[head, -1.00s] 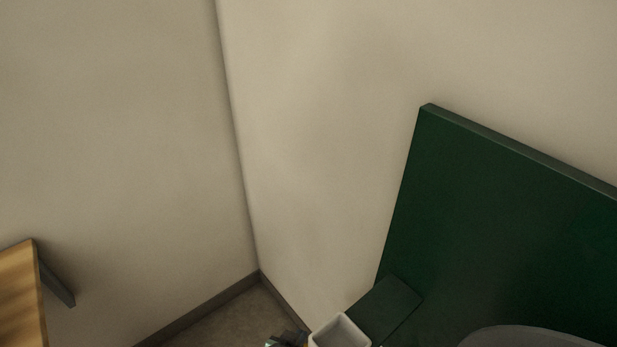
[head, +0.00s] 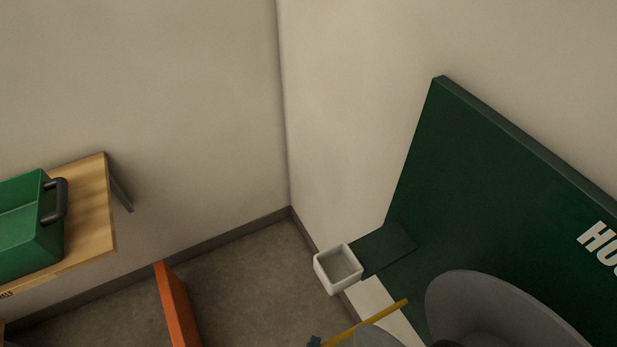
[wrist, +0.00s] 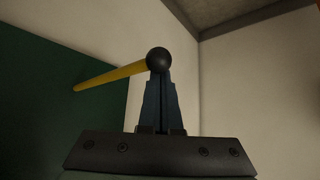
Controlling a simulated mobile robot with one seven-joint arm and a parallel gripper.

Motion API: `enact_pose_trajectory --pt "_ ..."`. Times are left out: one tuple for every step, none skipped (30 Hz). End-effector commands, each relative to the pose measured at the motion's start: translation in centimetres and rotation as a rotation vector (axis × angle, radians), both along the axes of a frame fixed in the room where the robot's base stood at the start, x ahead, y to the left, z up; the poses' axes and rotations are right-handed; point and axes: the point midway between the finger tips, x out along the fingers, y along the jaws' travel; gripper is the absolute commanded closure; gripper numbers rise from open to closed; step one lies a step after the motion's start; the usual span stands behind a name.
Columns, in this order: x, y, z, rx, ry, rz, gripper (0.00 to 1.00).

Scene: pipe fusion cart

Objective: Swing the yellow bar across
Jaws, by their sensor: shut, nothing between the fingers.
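The yellow bar (head: 388,312) shows low in the head view, running slantwise in front of the green panel. Its lower part is hidden at the frame's bottom and by a grey link of my arm. In the wrist view the bar (wrist: 112,74) runs from the left to a black ball knob (wrist: 159,60) at its end. My gripper (wrist: 160,78) is shut and empty, its dark blue fingers pointing at the knob. The knob overlaps the fingertips in the picture; I cannot tell whether they touch. The bar's pivot is not clear.
A dark green panel (head: 470,180) stands at right, with a white open box (head: 338,268) beside it. At left, a wooden bench (head: 90,205) carries a green crate (head: 25,232). An orange upright board (head: 177,305) stands on the floor. Floor (head: 250,270) shows bare between.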

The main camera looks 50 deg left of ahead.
Motion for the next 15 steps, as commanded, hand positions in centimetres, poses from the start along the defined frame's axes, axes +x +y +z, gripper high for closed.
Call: enact_pose_trajectory --pt "-0.3 -0.6 0.0 -0.002 0.003 0.0 1.0" --pt "-0.3 -0.8 0.0 -0.002 0.002 0.0 1.0" --pt "-0.4 -1.0 0.0 -0.002 0.002 0.001 1.0" --pt "-0.4 -1.2 0.0 -0.002 0.002 0.0 1.0" --pt "-0.4 -1.4 0.0 -0.002 0.002 0.0 1.0" --pt "-0.5 -1.6 -0.1 -0.002 0.003 0.0 1.0" --pt "-0.5 -1.7 -0.1 -0.002 0.003 0.0 1.0" --pt "-0.5 -1.8 -0.1 -0.003 0.004 0.0 1.0" --pt "-0.5 -1.9 -0.1 -0.003 0.004 -0.001 1.0" --pt "-0.6 -2.0 -0.2 -0.004 0.005 -0.001 1.0" --pt "-0.6 -2.0 -0.2 -0.005 0.004 -0.001 1.0" --pt "-0.6 -2.1 -0.2 -0.005 0.005 -0.001 1.0" --pt "-0.6 -2.2 -0.3 -0.006 0.005 -0.002 1.0" --pt "-0.6 -2.2 -0.3 -0.007 0.006 -0.003 1.0" --pt "-0.6 -2.3 -0.3 -0.007 0.007 -0.003 1.0"
